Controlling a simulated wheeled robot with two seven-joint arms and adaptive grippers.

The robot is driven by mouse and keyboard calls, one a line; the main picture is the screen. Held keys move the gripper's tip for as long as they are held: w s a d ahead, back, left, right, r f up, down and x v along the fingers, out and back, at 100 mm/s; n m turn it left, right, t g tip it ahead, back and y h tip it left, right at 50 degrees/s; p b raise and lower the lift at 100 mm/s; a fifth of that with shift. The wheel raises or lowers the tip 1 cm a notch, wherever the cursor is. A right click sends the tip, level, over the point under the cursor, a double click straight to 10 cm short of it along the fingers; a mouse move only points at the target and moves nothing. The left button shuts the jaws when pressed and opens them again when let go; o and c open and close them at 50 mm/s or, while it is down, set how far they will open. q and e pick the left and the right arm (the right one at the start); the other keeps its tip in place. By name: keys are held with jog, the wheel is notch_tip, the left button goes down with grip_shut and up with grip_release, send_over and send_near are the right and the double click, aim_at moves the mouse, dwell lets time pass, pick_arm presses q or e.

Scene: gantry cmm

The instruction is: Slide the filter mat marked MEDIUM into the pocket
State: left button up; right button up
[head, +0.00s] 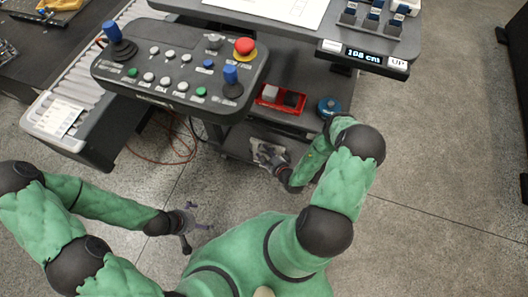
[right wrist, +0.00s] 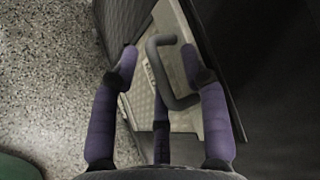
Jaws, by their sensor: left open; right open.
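A pale panel with a mesh-like face (right wrist: 178,42) and a grey U-shaped handle (right wrist: 153,58) shows in the right wrist view. Dark lettering on it is too small to read, so I cannot tell if it says MEDIUM. A pale patterned thing (head: 258,146) shows low under the console in the head view. My right gripper (right wrist: 160,60) is open, its purple fingers on either side of the handle; contact is unclear. It also shows in the head view (head: 268,158), beside the pale thing. My left gripper (head: 196,216) is open and empty above the floor. I cannot make out the pocket.
A control console (head: 180,75) with joysticks and a red button stands ahead. A red tray (head: 280,98) and a blue round thing (head: 328,105) sit on the stand's shelf. A roller conveyor (head: 75,85) is at left.

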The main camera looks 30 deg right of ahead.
jog(key=v, duration=1)
jog(key=shift+s, duration=0.3)
jog(key=shift+r, duration=0.15)
